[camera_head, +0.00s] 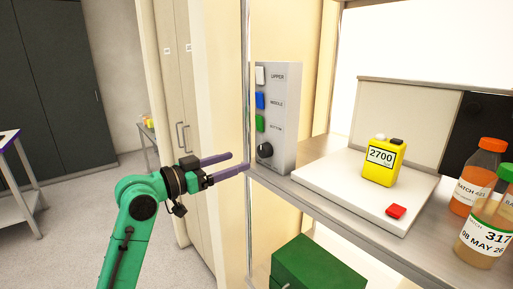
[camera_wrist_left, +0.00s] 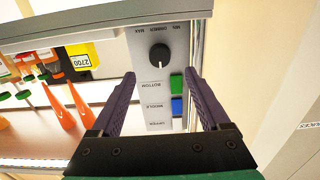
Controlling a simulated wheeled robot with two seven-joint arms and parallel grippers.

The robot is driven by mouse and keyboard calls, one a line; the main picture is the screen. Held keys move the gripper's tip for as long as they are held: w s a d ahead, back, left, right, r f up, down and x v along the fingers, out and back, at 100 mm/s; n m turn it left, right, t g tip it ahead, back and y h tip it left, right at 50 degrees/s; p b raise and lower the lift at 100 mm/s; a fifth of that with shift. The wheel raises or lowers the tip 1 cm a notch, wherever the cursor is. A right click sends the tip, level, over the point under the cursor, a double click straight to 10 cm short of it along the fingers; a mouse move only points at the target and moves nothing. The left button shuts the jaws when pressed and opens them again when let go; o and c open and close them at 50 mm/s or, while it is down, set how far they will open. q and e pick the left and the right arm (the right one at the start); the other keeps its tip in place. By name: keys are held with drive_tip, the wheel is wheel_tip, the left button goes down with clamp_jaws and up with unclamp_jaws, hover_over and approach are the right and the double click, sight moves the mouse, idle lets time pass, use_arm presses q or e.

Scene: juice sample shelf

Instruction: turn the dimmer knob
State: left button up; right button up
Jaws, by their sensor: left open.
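The dimmer knob (camera_head: 265,150) is a round black knob low on a grey control panel (camera_head: 287,120), below white, blue and green buttons. In the left wrist view the knob (camera_wrist_left: 159,57) shows ahead of the fingers, with a pale pointer mark and MIN and MAX lettering beside it. My left gripper (camera_head: 240,162) is open and empty, to the left of the panel in the head view. In the left wrist view its two purple fingers (camera_wrist_left: 163,80) are spread and apart from the knob. My right gripper is not in view.
The panel stands on a metal shelf (camera_head: 318,150). A white platform (camera_head: 335,188) bears a yellow meter (camera_head: 383,162) reading 2700 and a red button (camera_head: 396,211). Juice bottles (camera_head: 476,175) stand at the right. A green box (camera_head: 318,268) is below. A shelf post (camera_head: 247,80) stands near my fingers.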

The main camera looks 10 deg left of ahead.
sight(261, 152)
use_arm(q)
drive_tip(key=p+x, duration=0.2)
drive_tip(key=x, duration=0.6)
drive_tip(key=shift+s+r+p, duration=0.1)
drive_tip(key=shift+r+p, duration=0.1)
drive_tip(key=shift+p, duration=0.1)
drive_tip(key=shift+w+d+f, duration=0.2)
drive_tip(key=shift+w, duration=0.1)
drive_tip(key=shift+c, duration=0.3)
drive_tip(key=shift+s, duration=0.1)
clamp_jaws()
